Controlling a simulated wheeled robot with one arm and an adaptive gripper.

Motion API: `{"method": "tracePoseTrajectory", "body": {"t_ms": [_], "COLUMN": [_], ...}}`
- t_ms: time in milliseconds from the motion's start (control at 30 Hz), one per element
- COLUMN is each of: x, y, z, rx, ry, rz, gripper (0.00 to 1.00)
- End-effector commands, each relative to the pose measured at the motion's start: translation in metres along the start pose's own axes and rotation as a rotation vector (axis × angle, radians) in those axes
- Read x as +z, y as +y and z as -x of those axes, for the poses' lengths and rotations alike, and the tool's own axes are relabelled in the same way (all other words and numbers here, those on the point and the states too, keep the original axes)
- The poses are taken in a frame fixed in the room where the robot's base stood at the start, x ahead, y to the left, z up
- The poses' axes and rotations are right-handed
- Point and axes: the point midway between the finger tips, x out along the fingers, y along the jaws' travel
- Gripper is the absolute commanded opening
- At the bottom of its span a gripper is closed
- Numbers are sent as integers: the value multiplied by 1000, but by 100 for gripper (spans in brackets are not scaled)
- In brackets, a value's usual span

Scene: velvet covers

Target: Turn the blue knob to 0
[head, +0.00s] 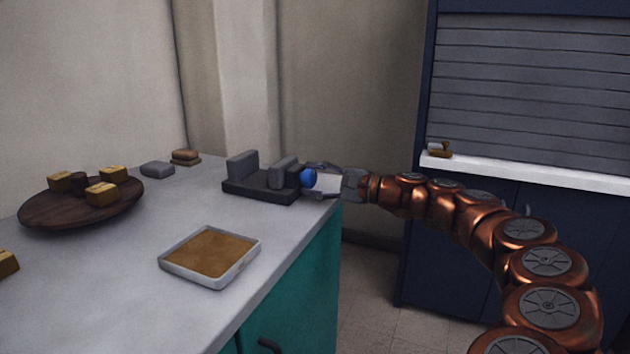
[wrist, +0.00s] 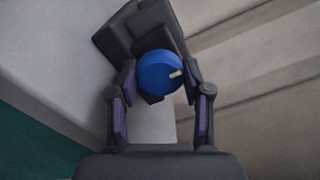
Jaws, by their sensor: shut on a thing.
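The blue knob (head: 308,178) sits on the right end of a dark grey vise-like device (head: 258,188) at the counter's far right edge. In the wrist view the round blue knob (wrist: 160,73) faces me, with a pale pointer mark on it pointing to the right and slightly up. The device's dark body (wrist: 145,28) shows behind it. My gripper (head: 312,180) reaches in from the right, its fingers on either side of the knob and shut on it. In the wrist view my gripper (wrist: 160,82) has one finger left and one right of the knob. No scale or numbers are readable.
A grey counter (head: 110,270) holds a shallow tray with brown filling (head: 210,252), a round wooden board (head: 50,213) with yellowish blocks, a grey block (head: 157,169) and brown stacked pieces (head: 185,157). A navy shuttered cabinet (head: 530,90) with a white ledge stands at right.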

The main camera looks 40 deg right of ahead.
Motion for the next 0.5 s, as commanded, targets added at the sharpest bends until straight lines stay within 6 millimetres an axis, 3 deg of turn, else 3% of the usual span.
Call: {"method": "tracePoseTrajectory", "body": {"t_ms": [133,167,200,400,500], "x": [0,0,0,0,0], "y": [0,0,-1,0,0], "z": [0,0,0,0,0], "rx": [-1,-1,-1,-1,0], "ry": [1,1,1,1,1], "rz": [1,1,0,0,0], "gripper": [14,51,55,74,74]}}
